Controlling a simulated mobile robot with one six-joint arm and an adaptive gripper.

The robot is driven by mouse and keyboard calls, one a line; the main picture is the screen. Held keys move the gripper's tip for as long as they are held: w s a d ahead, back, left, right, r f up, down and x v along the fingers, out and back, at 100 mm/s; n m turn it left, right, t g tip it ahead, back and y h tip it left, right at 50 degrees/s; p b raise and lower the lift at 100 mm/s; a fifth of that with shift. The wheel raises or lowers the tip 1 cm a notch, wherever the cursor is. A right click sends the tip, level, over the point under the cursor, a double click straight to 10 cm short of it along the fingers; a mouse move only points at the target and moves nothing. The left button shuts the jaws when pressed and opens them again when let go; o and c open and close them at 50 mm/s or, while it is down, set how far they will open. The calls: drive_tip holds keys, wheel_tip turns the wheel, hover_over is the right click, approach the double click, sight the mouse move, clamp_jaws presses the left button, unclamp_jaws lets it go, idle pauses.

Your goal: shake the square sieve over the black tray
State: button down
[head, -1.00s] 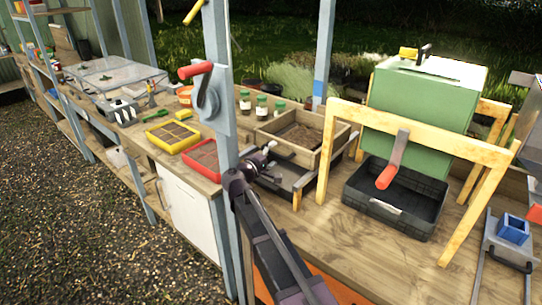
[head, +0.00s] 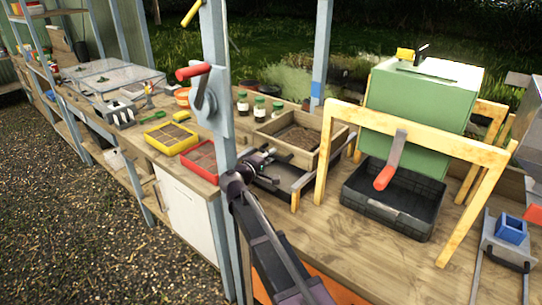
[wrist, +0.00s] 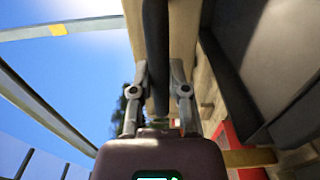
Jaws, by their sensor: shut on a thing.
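The square sieve (head: 326,141) is a wooden frame with dark soil inside, at the middle of the bench in the head view. It sits over a black tray (head: 284,178), which shows only in part beneath it. My gripper (head: 264,158) is at the sieve's near left side. In the wrist view my gripper (wrist: 158,92) is shut on a dark bar, the sieve's handle (wrist: 155,45), with the pale wooden wall (wrist: 183,40) behind it.
A black crate (head: 375,209) stands under a green drum (head: 420,110) on a yellow wooden frame, right of the sieve. Red (head: 202,160) and yellow (head: 171,138) seed trays lie left. A blue-grey post (head: 218,110) stands before the bench. Green-lidded bottles (head: 260,107) stand behind.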

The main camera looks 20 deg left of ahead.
idle(0.4)
drive_tip(key=v, duration=0.7)
idle(0.3)
drive_tip(key=shift+x, duration=3.6)
drive_tip(key=shift+s+a, duration=0.1)
drive_tip(key=v, duration=0.7)
